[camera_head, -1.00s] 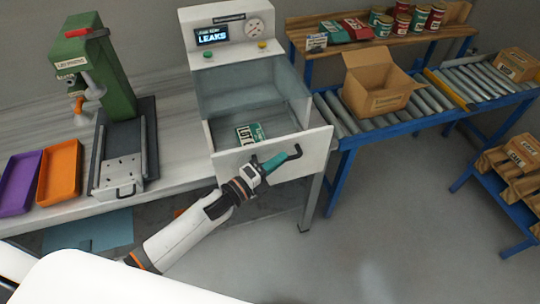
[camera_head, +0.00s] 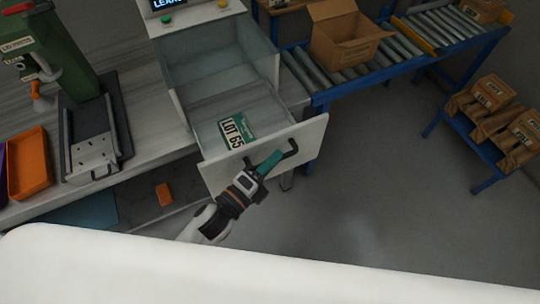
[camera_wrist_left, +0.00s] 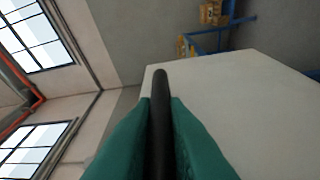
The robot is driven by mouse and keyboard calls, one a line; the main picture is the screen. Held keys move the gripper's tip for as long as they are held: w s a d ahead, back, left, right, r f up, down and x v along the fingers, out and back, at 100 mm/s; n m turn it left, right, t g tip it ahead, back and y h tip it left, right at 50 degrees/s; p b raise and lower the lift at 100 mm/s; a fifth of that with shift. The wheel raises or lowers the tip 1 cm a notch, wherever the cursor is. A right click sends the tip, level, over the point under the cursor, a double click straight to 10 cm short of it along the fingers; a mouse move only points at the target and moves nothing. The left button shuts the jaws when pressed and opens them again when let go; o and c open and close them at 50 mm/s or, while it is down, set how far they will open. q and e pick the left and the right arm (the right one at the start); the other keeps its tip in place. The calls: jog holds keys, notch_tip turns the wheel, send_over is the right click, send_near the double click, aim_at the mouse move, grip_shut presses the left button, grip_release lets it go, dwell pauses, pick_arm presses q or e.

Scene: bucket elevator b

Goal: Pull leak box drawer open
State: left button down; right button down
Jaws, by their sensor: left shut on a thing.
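The leak box drawer (camera_head: 308,146) is pulled out of the leak box (camera_head: 176,75), with its white front standing clear of the housing. A green and white card marked LOT 65 (camera_head: 236,131) lies inside the drawer. My left gripper (camera_head: 273,160) is shut on the black drawer handle (camera_head: 291,149) at the drawer's front. In the left wrist view the handle (camera_wrist_left: 160,110) runs between the two green fingers, with the white drawer front behind it. My right gripper is in neither current view.
A green press (camera_head: 58,50) and an orange tray (camera_head: 30,163) are on the bench at left. A roller conveyor (camera_head: 360,70) with an open cardboard box (camera_head: 342,38) stands at right. The grey floor (camera_head: 390,190) before the drawer is clear.

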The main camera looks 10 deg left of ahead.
jog(key=shift+d, duration=0.2)
pick_arm(q)
jog(key=c, duration=1.5)
grip_release()
pick_arm(e)
jog(key=shift+w+d, duration=0.15)
jog(key=shift+w, duration=0.1)
pick_arm(q)
jog(key=shift+o, duration=0.2)
